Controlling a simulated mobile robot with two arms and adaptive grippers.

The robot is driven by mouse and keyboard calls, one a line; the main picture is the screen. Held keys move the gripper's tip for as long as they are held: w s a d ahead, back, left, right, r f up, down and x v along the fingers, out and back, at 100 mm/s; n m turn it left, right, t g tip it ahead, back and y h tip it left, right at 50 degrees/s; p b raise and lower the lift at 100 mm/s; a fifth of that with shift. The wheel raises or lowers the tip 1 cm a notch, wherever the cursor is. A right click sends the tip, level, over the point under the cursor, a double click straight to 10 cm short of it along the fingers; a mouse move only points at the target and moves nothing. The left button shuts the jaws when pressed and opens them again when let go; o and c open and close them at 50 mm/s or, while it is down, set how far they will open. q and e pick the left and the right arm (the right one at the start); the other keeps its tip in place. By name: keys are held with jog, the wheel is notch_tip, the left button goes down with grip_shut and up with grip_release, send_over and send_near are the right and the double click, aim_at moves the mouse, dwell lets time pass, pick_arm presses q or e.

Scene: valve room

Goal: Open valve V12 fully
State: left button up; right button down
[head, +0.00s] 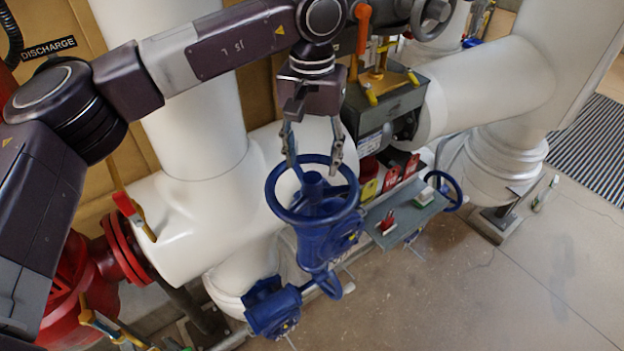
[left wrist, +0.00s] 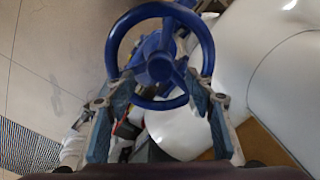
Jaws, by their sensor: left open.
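A blue valve with a round blue handwheel (head: 268,190) stands in front of the white pipes in the head view. No V12 label is readable on it. My left gripper (head: 312,160) points down at the far side of the wheel, its two fingers apart. In the left wrist view the handwheel (left wrist: 207,50) fills the upper middle, with its hub and spokes visible. The left gripper's fingers (left wrist: 165,115) stand on either side of the wheel's near part, with no clear grip on the rim. I cannot tell whether they touch it. My right gripper is not seen.
A grey shelf (head: 408,218) with small items stands right of the wheel, by a smaller blue handwheel (head: 446,190). White pipes (head: 190,110) run behind, and a red fitting (head: 75,285) is at lower left. The floor (head: 480,290) at lower right is clear.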

aim_at(312, 178)
pick_arm(q)
jog(key=shift+f+b, duration=2.15)
jog(key=shift+f, duration=1)
jog(key=shift+s+f, duration=0.15)
jog(key=shift+s, duration=0.05)
jog(key=shift+o, duration=0.4)
